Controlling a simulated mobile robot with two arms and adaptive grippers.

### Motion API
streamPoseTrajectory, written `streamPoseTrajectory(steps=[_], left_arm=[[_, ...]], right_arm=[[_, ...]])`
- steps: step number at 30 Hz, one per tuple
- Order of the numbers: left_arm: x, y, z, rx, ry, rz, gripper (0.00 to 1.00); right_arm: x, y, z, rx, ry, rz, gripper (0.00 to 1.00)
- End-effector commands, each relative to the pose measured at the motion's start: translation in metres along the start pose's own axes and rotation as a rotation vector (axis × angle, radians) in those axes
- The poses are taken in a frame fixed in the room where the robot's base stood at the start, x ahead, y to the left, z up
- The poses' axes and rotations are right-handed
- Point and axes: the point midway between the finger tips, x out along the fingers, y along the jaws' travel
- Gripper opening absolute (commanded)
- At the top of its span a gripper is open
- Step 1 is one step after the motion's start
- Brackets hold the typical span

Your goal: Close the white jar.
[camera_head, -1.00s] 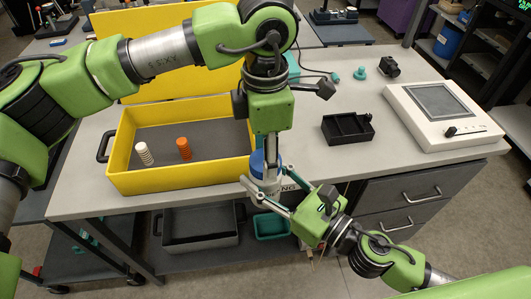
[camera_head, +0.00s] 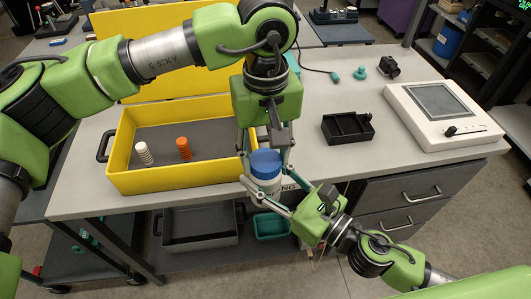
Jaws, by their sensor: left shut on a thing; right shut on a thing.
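The white jar (camera_head: 264,184) is held upright in front of the table's front edge. A blue lid (camera_head: 265,163) sits on top of it; whether it is fully seated I cannot tell. My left gripper (camera_head: 264,160) points down from above, with its fingers around the blue lid, shut on it. My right gripper (camera_head: 266,190) reaches up from the lower right and is shut on the white jar's body. Its fingers hide part of the jar.
A yellow box (camera_head: 180,185) with a white ribbed stack (camera_head: 144,153) and an orange one (camera_head: 184,149) stands left on the table. A black tray (camera_head: 347,128) and a white device (camera_head: 445,115) stand right. The table between them is partly clear.

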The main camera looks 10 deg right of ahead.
Motion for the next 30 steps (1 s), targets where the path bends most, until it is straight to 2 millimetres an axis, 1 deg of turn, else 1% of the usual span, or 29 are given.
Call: streamPoseTrajectory(steps=[1,2,3,4,14,17,20,30], left_arm=[[-0.001,0.000,-0.002,-0.005,0.006,0.001,0.17],[-0.001,0.000,-0.002,-0.006,0.006,0.001,0.45],[-0.001,0.000,-0.002,-0.006,0.005,0.001,0.56],[-0.001,0.000,-0.002,-0.006,0.005,0.001,0.62],[-0.001,0.000,-0.001,-0.005,0.002,0.001,0.62],[-0.006,0.000,-0.001,-0.006,0.003,0.001,0.62],[-0.020,0.000,-0.002,-0.006,0.005,0.002,0.62],[-0.091,0.001,-0.001,-0.006,0.004,0.003,0.62]], right_arm=[[0.000,0.002,0.001,0.000,-0.001,0.005,0.00],[0.000,0.002,0.001,0.000,-0.001,0.005,0.00],[0.000,0.002,0.001,0.000,-0.001,0.005,0.00],[0.000,0.002,0.001,0.000,-0.001,0.005,0.00],[0.000,0.001,0.001,0.000,-0.001,0.002,0.00],[0.000,0.001,0.001,0.000,-0.001,0.002,0.00],[0.000,0.001,0.001,0.000,-0.002,0.002,0.00],[0.000,0.001,0.001,0.000,-0.002,0.001,0.00]])
